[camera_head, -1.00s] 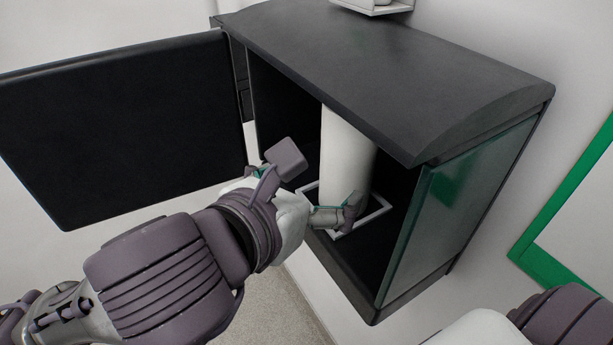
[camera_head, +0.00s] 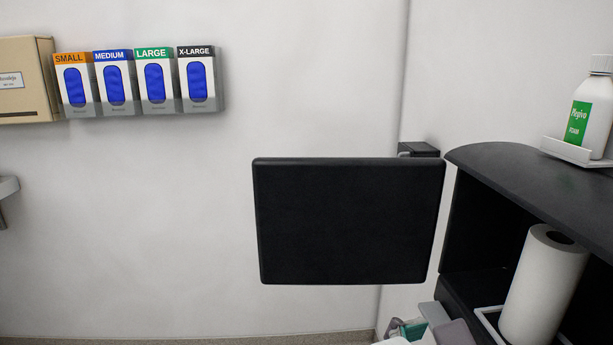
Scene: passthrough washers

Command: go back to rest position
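The black cabinet (camera_head: 468,225) stands at the right with its door open. The flat black door panel (camera_head: 350,220) sticks out to the left. A white paper roll (camera_head: 545,285) stands upright inside, in a white square frame.
The space left of the door is clear.

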